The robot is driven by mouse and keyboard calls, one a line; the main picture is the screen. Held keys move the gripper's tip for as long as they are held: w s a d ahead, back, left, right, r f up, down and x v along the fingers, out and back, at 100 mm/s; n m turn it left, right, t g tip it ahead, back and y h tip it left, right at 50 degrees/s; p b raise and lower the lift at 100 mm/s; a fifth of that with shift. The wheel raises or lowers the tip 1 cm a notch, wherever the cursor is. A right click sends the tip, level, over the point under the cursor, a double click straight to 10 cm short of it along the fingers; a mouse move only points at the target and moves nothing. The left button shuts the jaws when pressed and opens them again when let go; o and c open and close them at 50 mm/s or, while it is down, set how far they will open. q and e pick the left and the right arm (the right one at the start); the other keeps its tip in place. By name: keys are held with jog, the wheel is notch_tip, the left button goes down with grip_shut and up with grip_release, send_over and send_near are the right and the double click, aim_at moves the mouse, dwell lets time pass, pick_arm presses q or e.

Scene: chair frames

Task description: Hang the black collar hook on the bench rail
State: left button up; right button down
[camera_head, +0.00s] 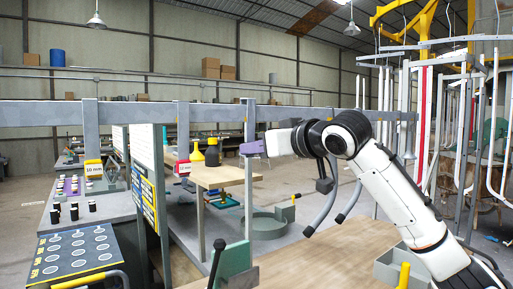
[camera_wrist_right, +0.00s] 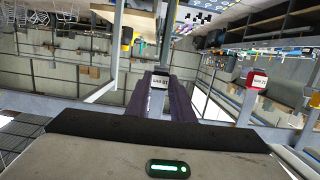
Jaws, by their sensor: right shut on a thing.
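My right gripper (camera_head: 256,147) reaches in from the right, with its purple fingers at a grey upright strap (camera_head: 249,186), which I take for the black collar hook. In the right wrist view the purple fingers (camera_wrist_right: 160,92) are shut around a small dark collar with a pale label (camera_wrist_right: 160,81). The strap's top overlaps the long grey bench rail (camera_head: 340,114); I cannot tell whether it hooks over or only stands in front. My left gripper is not in view.
A wooden bench top (camera_head: 330,255) lies below, with a green block (camera_head: 234,262) at its front. A blue board with round marks (camera_head: 75,255) is at left. Hanging metal frames fill the right.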

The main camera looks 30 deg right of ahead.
jog(key=shift+f+b, duration=0.35)
jog(key=shift+f, duration=0.2)
jog(key=c, duration=1.5)
grip_release()
jog(key=shift+o, duration=0.2)
jog(key=s+r+b, duration=0.1)
jog(key=s, duration=0.7)
jog(key=shift+d+r, duration=0.2)
jog(key=shift+d, duration=0.05)
